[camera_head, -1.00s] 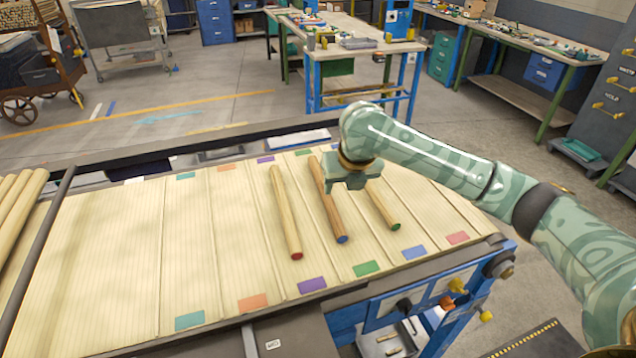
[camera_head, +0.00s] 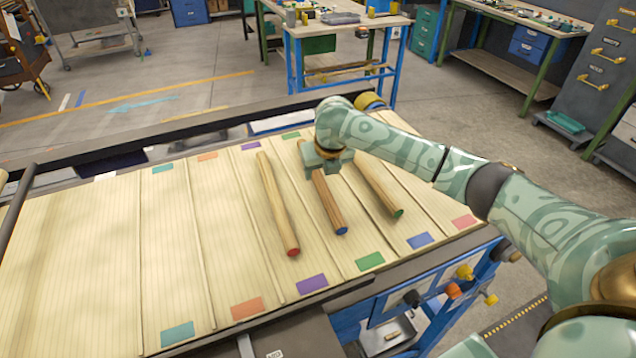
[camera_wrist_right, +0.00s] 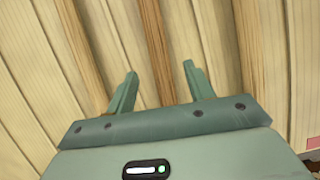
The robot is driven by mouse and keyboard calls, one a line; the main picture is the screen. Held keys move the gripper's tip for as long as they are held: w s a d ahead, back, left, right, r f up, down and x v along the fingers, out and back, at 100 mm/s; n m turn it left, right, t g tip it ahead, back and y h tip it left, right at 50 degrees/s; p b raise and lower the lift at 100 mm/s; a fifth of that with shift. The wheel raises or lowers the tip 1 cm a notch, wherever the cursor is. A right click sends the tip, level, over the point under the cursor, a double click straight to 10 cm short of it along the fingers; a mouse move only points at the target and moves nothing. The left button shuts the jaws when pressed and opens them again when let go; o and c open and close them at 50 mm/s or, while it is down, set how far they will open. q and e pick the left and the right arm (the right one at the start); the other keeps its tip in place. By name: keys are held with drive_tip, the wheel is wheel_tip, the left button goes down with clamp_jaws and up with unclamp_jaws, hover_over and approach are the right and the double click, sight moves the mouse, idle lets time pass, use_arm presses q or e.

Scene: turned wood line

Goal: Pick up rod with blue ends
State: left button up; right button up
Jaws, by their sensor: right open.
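The rod with a blue end (camera_head: 331,208) lies on the ribbed slatted bed, between the rod with a red end (camera_head: 277,205) and the rod with a green end (camera_head: 379,186). My right gripper (camera_head: 325,168) is over the far part of the blue-ended rod and hides that part. In the right wrist view, my right gripper (camera_wrist_right: 158,80) is open, with a brown rod (camera_wrist_right: 155,45) running between its two fingers as seen from above. Its coloured end is out of that view. The fingers hold nothing. My left gripper is not in view.
The slatted bed (camera_head: 107,262) carries coloured patches along its near and far edges. Its left part is bare. A dark rail (camera_head: 75,165) runs along the far side. A blue-legged workbench (camera_head: 345,35) stands beyond, across open floor.

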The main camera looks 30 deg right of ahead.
sight(319, 177)
drive_tip(key=b+x, duration=0.1)
drive_tip(key=x, duration=0.3)
drive_tip(key=shift+w+b, duration=0.2)
drive_tip(key=shift+b, duration=0.1)
drive_tip(key=shift+w+d+f, duration=0.1)
drive_tip(key=shift+w+f, duration=0.2)
drive_tip(key=shift+f, duration=0.1)
drive_tip(key=shift+s+r, duration=0.1)
clamp_jaws()
